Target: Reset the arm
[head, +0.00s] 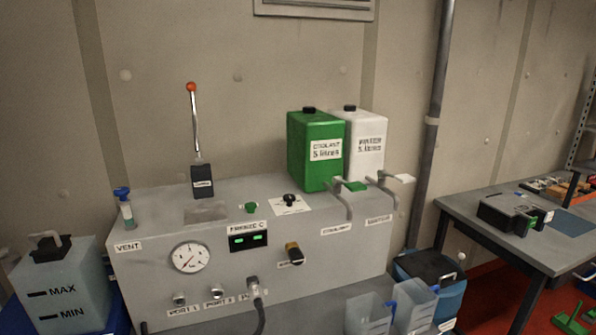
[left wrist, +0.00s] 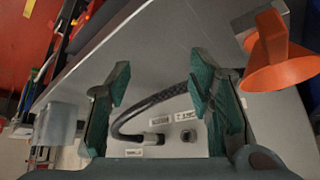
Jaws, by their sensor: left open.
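My left gripper (left wrist: 160,82) shows in the left wrist view with its two dark green fingers spread wide. Nothing is held between them. Beyond the fingers, a black braided cable (left wrist: 150,102) curves to a connector at a labelled grey panel (left wrist: 172,145). I cannot tell how far the fingers are from the cable. Neither of my grippers shows in the head view, and my right gripper is in no frame.
An orange funnel (left wrist: 280,55) is close by the right finger, and a translucent container (left wrist: 60,125) is at the left. The head view shows a grey console (head: 150,210) with a lever (head: 194,120), green canister (head: 310,150) and white canister (head: 368,135). A workbench (head: 480,220) stands right.

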